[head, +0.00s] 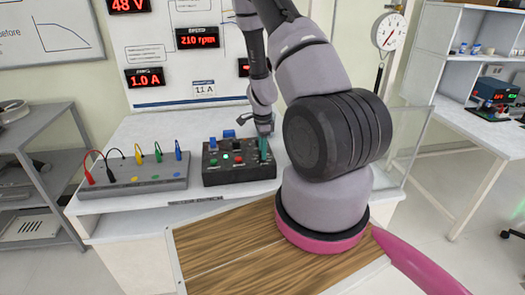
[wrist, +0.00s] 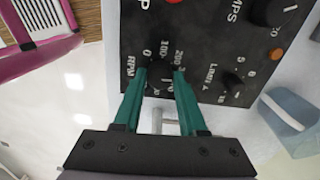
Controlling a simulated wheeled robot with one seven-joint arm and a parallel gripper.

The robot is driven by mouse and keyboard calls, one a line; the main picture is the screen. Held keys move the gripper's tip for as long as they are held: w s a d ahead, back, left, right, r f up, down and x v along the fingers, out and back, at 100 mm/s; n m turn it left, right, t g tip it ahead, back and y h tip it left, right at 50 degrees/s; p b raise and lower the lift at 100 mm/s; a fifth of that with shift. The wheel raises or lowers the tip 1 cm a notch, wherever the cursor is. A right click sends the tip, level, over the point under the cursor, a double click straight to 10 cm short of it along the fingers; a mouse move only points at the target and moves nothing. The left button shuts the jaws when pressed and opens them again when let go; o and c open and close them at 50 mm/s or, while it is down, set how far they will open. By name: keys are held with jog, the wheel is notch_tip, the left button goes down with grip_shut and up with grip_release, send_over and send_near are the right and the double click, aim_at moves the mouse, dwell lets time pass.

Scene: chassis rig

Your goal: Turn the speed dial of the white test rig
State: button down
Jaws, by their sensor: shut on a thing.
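The white test rig (head: 135,130) carries a black control box (head: 215,178) on its top. In the wrist view the speed dial (wrist: 160,78) is a dark knob marked RPM, with 0, 100 and 200 printed around it. My gripper (wrist: 160,73) has its green fingers on either side of this dial and is shut on it. In the head view my gripper (head: 264,150) comes down on the right end of the box, and the dial is hidden there. A red display (head: 197,38) on the rig's panel reads 210 rpm.
A limit dial (wrist: 232,82) sits close beside the speed dial, and an amps dial (wrist: 272,10) lies farther off. A grey terminal block (head: 135,178) with coloured plugs stands left of the box. A clear panel (head: 408,140) stands at the right. Other displays read 48 V and 1.0 A.

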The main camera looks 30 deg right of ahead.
jog(key=shift+m, duration=0.4)
jog(key=shift+c, duration=2.3)
grip_release()
notch_tip(320, 180, up, 11)
jog(key=shift+f, duration=0.1)
